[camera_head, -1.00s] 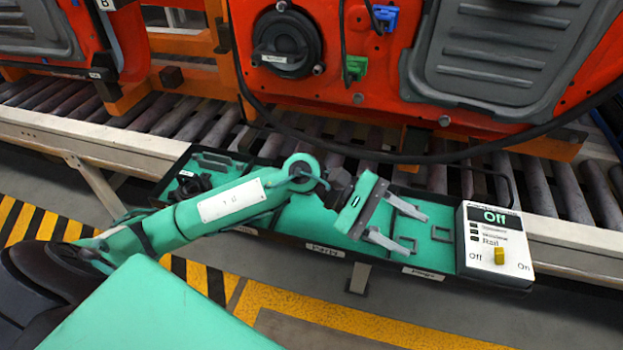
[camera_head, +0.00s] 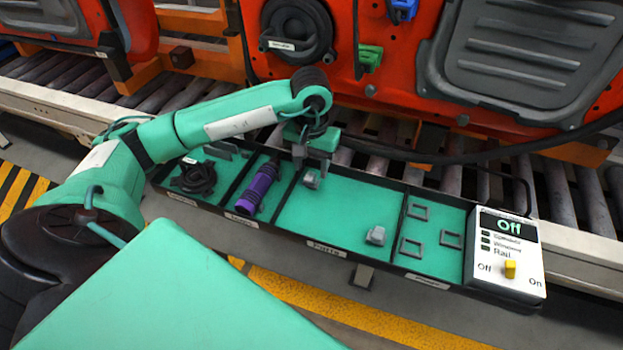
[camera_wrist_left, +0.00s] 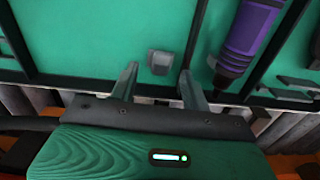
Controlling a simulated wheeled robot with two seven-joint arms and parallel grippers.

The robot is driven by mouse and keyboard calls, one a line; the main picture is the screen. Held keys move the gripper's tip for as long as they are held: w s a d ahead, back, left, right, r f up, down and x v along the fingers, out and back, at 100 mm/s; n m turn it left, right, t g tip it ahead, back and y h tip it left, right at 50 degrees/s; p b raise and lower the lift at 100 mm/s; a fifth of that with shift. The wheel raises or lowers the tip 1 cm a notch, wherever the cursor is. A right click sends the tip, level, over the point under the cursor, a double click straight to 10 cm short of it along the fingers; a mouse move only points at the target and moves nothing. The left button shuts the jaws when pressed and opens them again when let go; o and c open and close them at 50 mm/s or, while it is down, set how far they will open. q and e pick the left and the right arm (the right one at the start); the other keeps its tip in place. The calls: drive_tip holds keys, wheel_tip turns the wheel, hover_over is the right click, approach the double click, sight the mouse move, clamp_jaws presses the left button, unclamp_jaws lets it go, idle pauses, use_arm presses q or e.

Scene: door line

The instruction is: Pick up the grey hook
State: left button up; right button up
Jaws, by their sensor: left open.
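A small grey piece (camera_head: 311,180), which I take for the grey hook, lies in the tray's wide middle compartment near the back edge. It shows as a stubby block in the left wrist view (camera_wrist_left: 159,60); its hook shape is not clear. My left gripper (camera_head: 311,163) is open and points down just behind and above it. In the wrist view the piece lies between the lines of the two fingers, near their tips, with visible gaps on both sides. A second similar grey piece (camera_head: 376,236) lies near the front of the same compartment. My right gripper is out of view.
The black-walled tray (camera_head: 345,252) has thin dividers. A purple tool (camera_head: 258,187) lies one compartment left, with black coiled parts (camera_head: 194,177) beyond. Grey square frames (camera_head: 418,212) lie to the right, then a control box (camera_head: 506,255) reading Off. The roller conveyor (camera_head: 550,180) runs behind.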

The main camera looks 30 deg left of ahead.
sight(310, 176)
use_arm(q)
wheel_tip(310, 176, down, 4)
drive_tip(key=shift+a+f, duration=0.1)
drive_tip(key=shift+f, duration=0.15)
drive_tip(key=shift+s, duration=0.1)
drive_tip(key=c, duration=1)
drive_tip(key=shift+r, duration=0.1)
